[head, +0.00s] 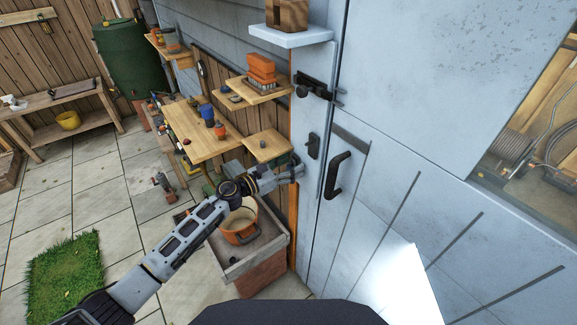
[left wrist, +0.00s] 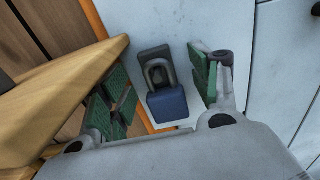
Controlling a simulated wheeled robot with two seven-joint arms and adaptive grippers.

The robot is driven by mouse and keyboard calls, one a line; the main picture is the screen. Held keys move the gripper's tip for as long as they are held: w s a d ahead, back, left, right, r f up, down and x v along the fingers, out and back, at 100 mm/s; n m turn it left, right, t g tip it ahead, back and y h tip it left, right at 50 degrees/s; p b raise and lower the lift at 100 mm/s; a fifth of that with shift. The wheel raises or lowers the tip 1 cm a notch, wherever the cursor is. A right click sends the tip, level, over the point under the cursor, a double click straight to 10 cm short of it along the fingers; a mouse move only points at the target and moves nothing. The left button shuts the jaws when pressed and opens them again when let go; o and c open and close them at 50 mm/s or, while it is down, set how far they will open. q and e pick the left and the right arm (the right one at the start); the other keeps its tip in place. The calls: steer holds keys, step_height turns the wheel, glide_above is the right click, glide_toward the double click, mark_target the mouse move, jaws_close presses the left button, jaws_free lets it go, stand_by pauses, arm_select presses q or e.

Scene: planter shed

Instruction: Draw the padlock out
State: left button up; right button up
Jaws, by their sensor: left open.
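The padlock (left wrist: 167,103) has a blue body and a grey shackle. In the left wrist view it hangs upright from a dark plate (left wrist: 154,53) on the pale blue wall, its shackle up against that plate. My left gripper (head: 297,168) is open, with green-padded fingers on either side of the padlock in the left wrist view (left wrist: 165,88). Clear gaps show between both fingers and the padlock, so it is not gripped. In the head view I cannot make out the padlock at the gripper. My right gripper is not in view.
A small wooden shelf (head: 268,144) sits close beside my left gripper, and its edge also shows in the left wrist view (left wrist: 75,95). A black door handle (head: 338,176) and a bolt (head: 315,88) are nearby. An orange pot (head: 239,236) stands in a tray below my arm.

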arm_select(q)
jaws_close()
stand_by(0.5)
steer(key=shift+s+a, duration=0.2)
steer(key=shift+a, duration=0.15)
stand_by(0.4)
steer(key=shift+s+a, duration=0.15)
steer(key=shift+s+a, duration=0.15)
steer(key=shift+a, duration=0.1)
stand_by(0.6)
steer(key=shift+b+v, duration=0.5)
steer(key=shift+v, duration=1.7)
